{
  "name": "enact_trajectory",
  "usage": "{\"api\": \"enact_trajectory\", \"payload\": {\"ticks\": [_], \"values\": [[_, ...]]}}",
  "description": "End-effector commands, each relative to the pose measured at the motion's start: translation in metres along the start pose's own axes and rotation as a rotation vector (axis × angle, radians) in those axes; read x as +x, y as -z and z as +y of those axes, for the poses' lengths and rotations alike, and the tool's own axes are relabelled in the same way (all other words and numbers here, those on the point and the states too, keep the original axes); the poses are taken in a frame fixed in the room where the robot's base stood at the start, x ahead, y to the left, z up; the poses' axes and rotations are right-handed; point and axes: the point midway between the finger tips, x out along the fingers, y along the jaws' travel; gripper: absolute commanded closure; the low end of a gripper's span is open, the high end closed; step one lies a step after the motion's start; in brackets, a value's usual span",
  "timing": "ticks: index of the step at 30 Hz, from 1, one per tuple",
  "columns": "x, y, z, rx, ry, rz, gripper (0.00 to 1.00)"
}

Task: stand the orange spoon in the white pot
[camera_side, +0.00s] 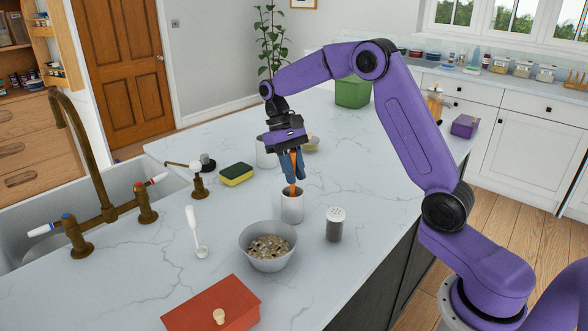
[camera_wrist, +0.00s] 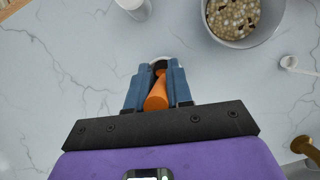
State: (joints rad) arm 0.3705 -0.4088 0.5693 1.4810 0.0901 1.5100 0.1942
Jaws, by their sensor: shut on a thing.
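The orange spoon (camera_side: 294,164) is held upright between the blue fingers of my gripper (camera_side: 293,179). In the wrist view the orange spoon (camera_wrist: 157,95) also shows between the fingers (camera_wrist: 160,72). A white pot (camera_side: 292,209) stands upright on the counter directly below the fingertips. The spoon's lower end is at the pot's mouth and seems to reach just inside the rim; how deep it goes is hidden. In the wrist view only a bit of pale rim shows beyond the fingertips.
A grey bowl of pebble-like bits (camera_side: 268,246) and a shaker (camera_side: 335,225) stand in front of the pot. A white spoon (camera_side: 196,232), a sponge (camera_side: 236,174) and a red box (camera_side: 211,307) lie nearby. Another white container (camera_side: 265,153) stands behind my gripper.

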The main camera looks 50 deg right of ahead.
Motion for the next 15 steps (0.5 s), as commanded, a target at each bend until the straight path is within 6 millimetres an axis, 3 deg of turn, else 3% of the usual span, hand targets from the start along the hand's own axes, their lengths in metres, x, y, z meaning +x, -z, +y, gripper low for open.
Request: {"api": "enact_trajectory", "payload": {"ticks": [1, 2, 4, 15], "values": [[0.0000, -0.0001, 0.0000, 0.000, 0.000, 0.000, 1.00], [0.0000, -0.0001, 0.0000, 0.000, 0.000, 0.000, 0.73], [-0.0001, -0.0001, 0.0000, 0.000, 0.000, 0.000, 0.50], [-0.0028, 0.0001, -0.0001, 0.000, 0.000, 0.000, 0.50]]}}
